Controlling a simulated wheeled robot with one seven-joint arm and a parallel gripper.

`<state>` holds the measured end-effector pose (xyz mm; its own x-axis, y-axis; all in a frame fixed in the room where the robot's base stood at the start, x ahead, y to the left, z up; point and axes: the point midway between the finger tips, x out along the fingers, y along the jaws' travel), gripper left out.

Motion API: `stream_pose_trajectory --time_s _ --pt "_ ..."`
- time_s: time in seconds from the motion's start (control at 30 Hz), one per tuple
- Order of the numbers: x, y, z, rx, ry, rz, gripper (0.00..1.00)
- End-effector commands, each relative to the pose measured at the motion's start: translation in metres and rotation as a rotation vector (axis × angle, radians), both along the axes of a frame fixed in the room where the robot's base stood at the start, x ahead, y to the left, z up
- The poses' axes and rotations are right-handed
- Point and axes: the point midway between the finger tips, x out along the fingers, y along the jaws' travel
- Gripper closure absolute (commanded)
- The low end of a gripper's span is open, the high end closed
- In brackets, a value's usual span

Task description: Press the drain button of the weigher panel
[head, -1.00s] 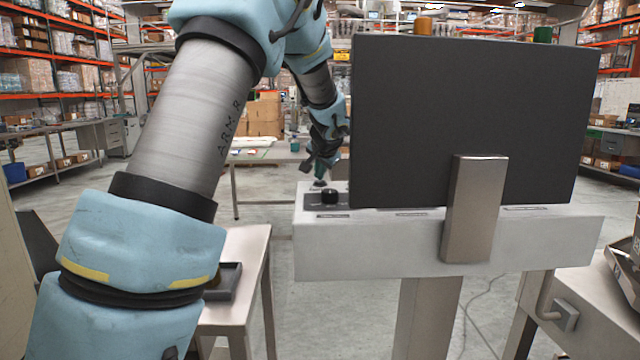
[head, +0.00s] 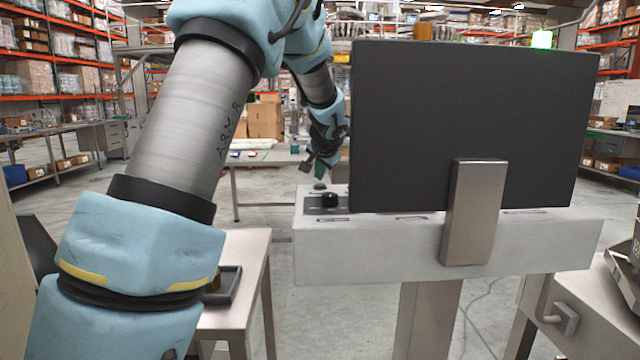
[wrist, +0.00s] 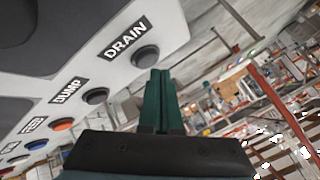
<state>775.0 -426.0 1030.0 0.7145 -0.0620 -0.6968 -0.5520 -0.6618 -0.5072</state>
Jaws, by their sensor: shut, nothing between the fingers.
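The weigher panel shows from behind in the head view as a pale console (head: 400,255) with a large dark screen. In the wrist view its face (wrist: 90,75) has a row of labelled buttons. The drain button (wrist: 146,56) is a dark grey round cap beside the label DRAIN, at the row's end. My gripper's green fingers (wrist: 160,80) are together and empty. Their tips appear close to the drain button's edge; I cannot tell whether they touch it. In the head view my gripper (head: 318,168) is just above the console's left end.
The dump button (wrist: 97,96) sits beside the drain button. A black knob (head: 330,199) stands on the console's left end. The green lamp (head: 541,40) above the screen is lit; the orange lamp (head: 424,33) looks unlit. A metal table (head: 240,262) stands left of the console.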

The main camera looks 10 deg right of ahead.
Motion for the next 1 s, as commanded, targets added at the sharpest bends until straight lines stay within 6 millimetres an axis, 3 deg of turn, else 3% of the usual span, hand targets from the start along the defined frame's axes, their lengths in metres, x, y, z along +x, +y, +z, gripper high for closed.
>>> stream_pose_trajectory --time_s 0.47,1.0 --pt "0.000 0.000 0.008 -0.001 -0.001 -0.001 1.00" --pt "0.000 0.000 0.054 0.000 0.000 0.000 1.00"
